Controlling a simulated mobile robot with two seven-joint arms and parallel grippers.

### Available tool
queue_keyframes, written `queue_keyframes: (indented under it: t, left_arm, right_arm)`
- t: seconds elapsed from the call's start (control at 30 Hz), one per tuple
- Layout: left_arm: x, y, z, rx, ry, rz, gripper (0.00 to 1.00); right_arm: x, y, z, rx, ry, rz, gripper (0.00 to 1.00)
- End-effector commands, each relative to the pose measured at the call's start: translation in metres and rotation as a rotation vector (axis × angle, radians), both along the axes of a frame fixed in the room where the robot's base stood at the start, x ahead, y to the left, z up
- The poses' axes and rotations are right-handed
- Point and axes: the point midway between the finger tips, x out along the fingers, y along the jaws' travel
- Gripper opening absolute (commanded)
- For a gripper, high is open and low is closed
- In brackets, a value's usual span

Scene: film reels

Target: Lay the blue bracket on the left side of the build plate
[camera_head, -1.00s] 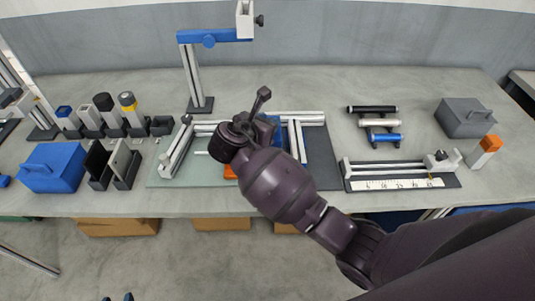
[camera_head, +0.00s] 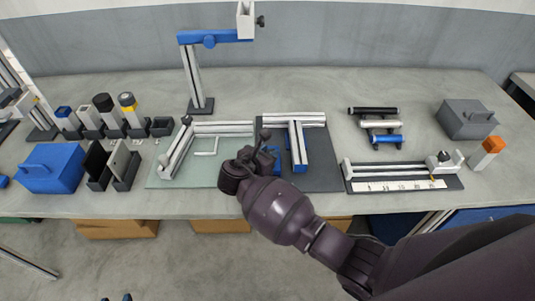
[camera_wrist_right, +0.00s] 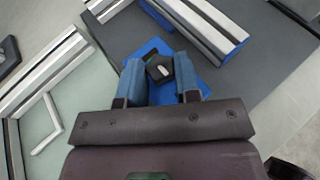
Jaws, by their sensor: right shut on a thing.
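My right gripper (camera_head: 268,156) is low over the middle of the bench, where the pale green plate (camera_head: 180,180) meets the dark grey plate (camera_head: 325,178). In the right wrist view its two blue-grey fingers (camera_wrist_right: 158,82) are closed around a small dark part with a pale centre. The bright blue bracket (camera_wrist_right: 148,48) shows between and beside the fingers and seems to be what is held; the fingers hide much of it. In the head view a little of its blue (camera_head: 275,154) shows at the gripper. I cannot tell whether it touches the plate. My left gripper is not in view.
Metal rails (camera_head: 212,128) lie on the green plate around a white rod piece (camera_head: 206,147). A T-shaped rail (camera_head: 295,120) with blue edging is right of the gripper. A blue-topped stand (camera_head: 194,85) rises behind.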

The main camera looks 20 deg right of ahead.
Motion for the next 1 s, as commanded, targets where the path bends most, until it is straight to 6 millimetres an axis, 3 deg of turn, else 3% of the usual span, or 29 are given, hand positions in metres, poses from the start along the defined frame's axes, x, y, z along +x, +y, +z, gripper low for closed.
queue_keyframes:
  t: [0.27, 0.3, 0.43, 0.77, 1.0]
  left_arm:
    - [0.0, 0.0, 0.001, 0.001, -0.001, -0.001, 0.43]
    - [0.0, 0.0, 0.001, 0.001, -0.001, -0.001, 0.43]
    - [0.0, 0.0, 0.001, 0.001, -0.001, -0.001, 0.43]
    - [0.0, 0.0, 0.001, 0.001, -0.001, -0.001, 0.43]
    - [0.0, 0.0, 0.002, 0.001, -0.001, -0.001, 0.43]
  right_arm:
    - [0.0, 0.0, -0.001, -0.001, 0.0, 0.0, 0.0]
    - [0.0, 0.0, -0.002, -0.001, 0.001, 0.0, 0.35]
    - [0.0, 0.0, -0.002, -0.001, 0.001, 0.0, 0.55]
    - [0.0, 0.0, 0.0, -0.001, -0.001, 0.0, 0.56]
    - [-0.017, 0.021, 0.012, 0.001, 0.0, 0.002, 0.56]
